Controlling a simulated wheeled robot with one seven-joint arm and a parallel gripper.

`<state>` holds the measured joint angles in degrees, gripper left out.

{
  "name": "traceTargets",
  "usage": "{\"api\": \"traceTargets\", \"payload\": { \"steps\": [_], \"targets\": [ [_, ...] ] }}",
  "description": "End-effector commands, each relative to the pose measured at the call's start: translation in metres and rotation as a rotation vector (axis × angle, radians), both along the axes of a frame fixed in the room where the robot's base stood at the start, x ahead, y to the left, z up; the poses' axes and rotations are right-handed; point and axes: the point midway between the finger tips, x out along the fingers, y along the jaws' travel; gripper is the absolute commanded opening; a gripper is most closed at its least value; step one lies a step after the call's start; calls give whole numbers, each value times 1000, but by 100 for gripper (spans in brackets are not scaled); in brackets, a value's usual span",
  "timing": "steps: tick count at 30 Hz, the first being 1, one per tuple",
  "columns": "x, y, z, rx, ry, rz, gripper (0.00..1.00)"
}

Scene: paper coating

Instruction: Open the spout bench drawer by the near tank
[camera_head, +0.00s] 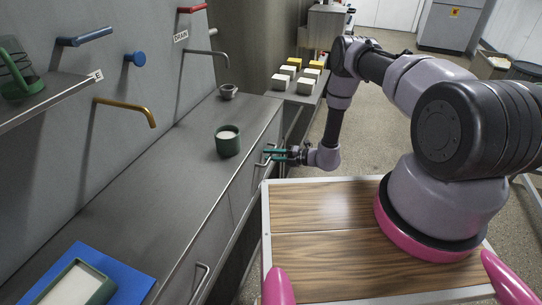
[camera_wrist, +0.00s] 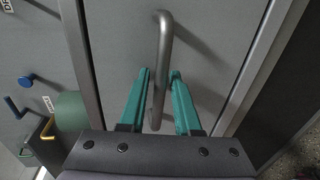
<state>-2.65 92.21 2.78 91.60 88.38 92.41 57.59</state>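The spout bench (camera_head: 170,170) runs along the left wall in the head view, with drawer fronts facing my arm. The far drawer front (camera_wrist: 215,45) fills much of the wrist view and looks shut. Its grey bar handle (camera_wrist: 163,45) runs between the two teal fingers of my gripper (camera_wrist: 160,76). The gripper is open, with a finger on either side of the bar and small gaps visible. In the head view my gripper (camera_head: 272,153) is at this handle, and the fingers partly hide it.
A nearer drawer handle (camera_head: 200,282) is low on the bench front. On the bench stand a green cup (camera_head: 228,145), a small grey bowl (camera_head: 228,92) and a blue mat (camera_head: 130,278) bearing a tray. Open floor (camera_head: 385,145) lies right of the bench.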

Motion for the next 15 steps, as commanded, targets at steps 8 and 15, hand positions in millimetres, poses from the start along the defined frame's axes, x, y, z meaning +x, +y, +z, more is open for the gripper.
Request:
{"api": "traceTargets", "payload": {
  "steps": [8,15],
  "targets": [
    [0,0,0,0,0,0,0],
    [0,0,0,0,-1,0,0]
  ]
}}
